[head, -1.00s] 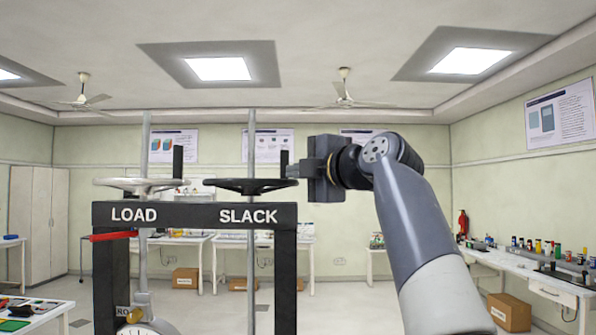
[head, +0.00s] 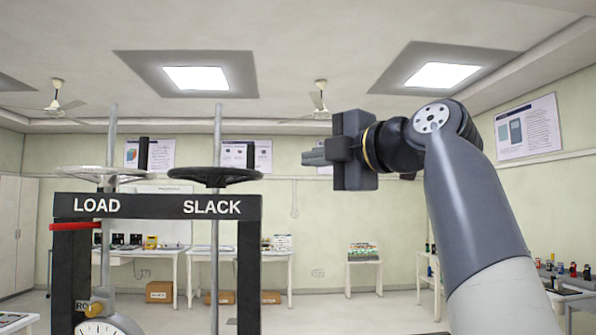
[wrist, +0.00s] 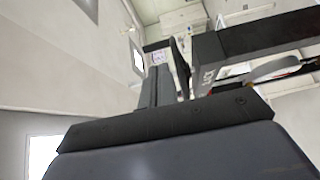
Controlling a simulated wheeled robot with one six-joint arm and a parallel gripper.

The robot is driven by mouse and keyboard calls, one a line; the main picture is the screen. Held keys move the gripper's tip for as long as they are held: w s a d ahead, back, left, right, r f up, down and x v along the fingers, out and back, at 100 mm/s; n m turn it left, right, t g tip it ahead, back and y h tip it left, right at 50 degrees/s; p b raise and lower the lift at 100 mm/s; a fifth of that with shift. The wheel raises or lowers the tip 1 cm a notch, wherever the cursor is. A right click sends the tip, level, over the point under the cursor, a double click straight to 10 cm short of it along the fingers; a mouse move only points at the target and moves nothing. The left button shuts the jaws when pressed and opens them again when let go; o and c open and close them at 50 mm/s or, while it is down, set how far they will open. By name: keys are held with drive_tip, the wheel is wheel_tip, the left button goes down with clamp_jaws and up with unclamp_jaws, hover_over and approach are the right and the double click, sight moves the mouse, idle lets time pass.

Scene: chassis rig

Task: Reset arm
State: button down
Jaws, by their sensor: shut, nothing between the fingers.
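My gripper (head: 314,154) is shut and empty. In the head view it is held up in the air, pointing left, right of the black rig frame (head: 150,207) and clear of it. The frame's crossbar is marked LOAD and SLACK. A black handwheel (head: 214,177) sits above SLACK and a pale handwheel (head: 102,174) above LOAD. My gripper is a little higher than the black wheel, with a gap between them. In the wrist view my gripper (wrist: 158,84) shows as dark fingers, with the rig frame (wrist: 262,38) to their right.
A red bar (head: 76,226) sticks out left of the rig, above a dial gauge (head: 100,327). Work tables (head: 240,254) and a small stand (head: 364,263) are along the back wall. The air between rig and gripper is free.

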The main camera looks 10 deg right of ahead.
idle(0.4)
drive_tip(key=p, duration=0.3)
approach(252, 166)
drive_tip(key=w+a, duration=0.2)
drive_tip(key=a, duration=0.1)
drive_tip(key=w+p, duration=0.1)
drive_tip(key=w, duration=0.3)
drive_tip(key=shift+a, duration=0.15)
drive_tip(key=shift+s, duration=0.35)
drive_tip(key=shift+f, duration=0.1)
